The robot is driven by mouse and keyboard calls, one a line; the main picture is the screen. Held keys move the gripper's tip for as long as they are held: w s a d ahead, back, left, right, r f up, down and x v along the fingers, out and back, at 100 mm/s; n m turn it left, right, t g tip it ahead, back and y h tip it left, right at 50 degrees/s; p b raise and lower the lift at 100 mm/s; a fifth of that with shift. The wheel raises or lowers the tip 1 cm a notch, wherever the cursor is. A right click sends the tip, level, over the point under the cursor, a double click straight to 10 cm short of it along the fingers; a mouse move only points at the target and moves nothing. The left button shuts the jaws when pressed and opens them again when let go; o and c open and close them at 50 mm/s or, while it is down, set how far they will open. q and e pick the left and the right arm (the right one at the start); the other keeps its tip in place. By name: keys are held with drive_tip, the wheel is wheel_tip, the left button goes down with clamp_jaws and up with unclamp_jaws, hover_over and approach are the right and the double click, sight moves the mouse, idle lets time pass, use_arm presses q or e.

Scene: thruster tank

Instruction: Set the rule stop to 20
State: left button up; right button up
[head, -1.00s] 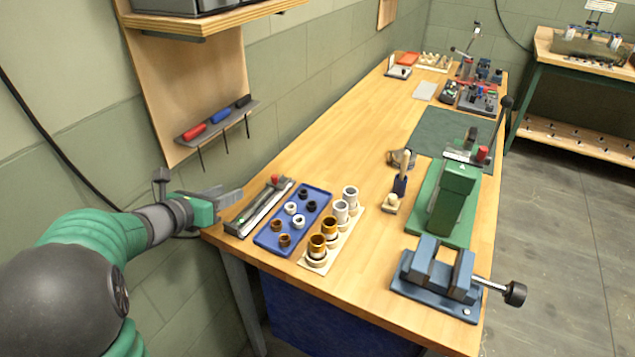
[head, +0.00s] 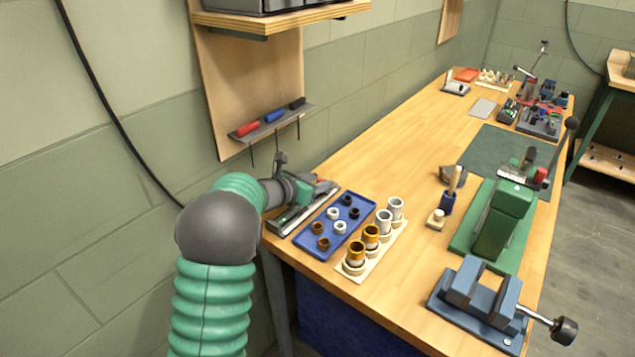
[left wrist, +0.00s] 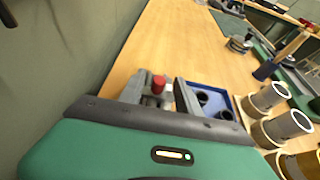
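The rule (head: 288,223) is a long grey rail on the near left part of the bench, beside the blue tray. In the left wrist view its stop has a red knob (left wrist: 158,84). My left gripper (head: 325,187) is over the far end of the rule and hides much of it. In the left wrist view the gripper (left wrist: 160,92) looks open, with a grey finger to the right of the red knob. I cannot tell whether it touches the stop. The scale marks are too small to read. My right gripper is not in view.
The blue tray (head: 313,245) with several small rings lies right of the rule. A pale rack (head: 355,275) with brass and silver sleeves stands beside it. A green press (head: 500,220) and blue vise (head: 475,300) are further right. A tool shelf (head: 272,127) hangs on the wall.

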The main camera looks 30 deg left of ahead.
use_arm(q)
drive_tip(key=shift+d, duration=0.1)
drive_tip(key=shift+a, duration=0.25)
drive_tip(key=c, duration=0.6)
clamp_jaws()
idle(0.5)
